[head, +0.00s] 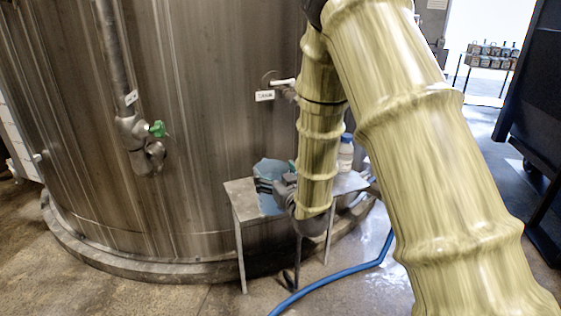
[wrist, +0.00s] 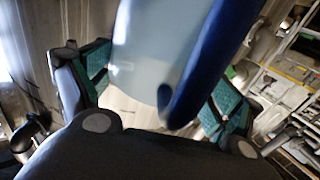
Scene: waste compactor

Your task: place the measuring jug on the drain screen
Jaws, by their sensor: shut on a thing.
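The measuring jug is pale blue and shows in the head view (head: 271,168) at the small metal table by the tank. In the wrist view the jug (wrist: 150,45) fills the space between the finger pads, with its dark blue handle (wrist: 215,50) at the right. My gripper (head: 266,185) is shut on the jug; its green-padded fingers (wrist: 155,88) lie on either side of it. My arm and gripper hide part of the jug, and I cannot tell whether its base touches the table. I cannot make out the drain screen in either view.
The small metal table (head: 240,188) stands against the large steel tank (head: 210,110). A white bottle with a blue cap (head: 345,158) stands toward its right end. A blue hose (head: 340,274) runs over the floor. A valve with a green handle (head: 157,129) juts from the tank.

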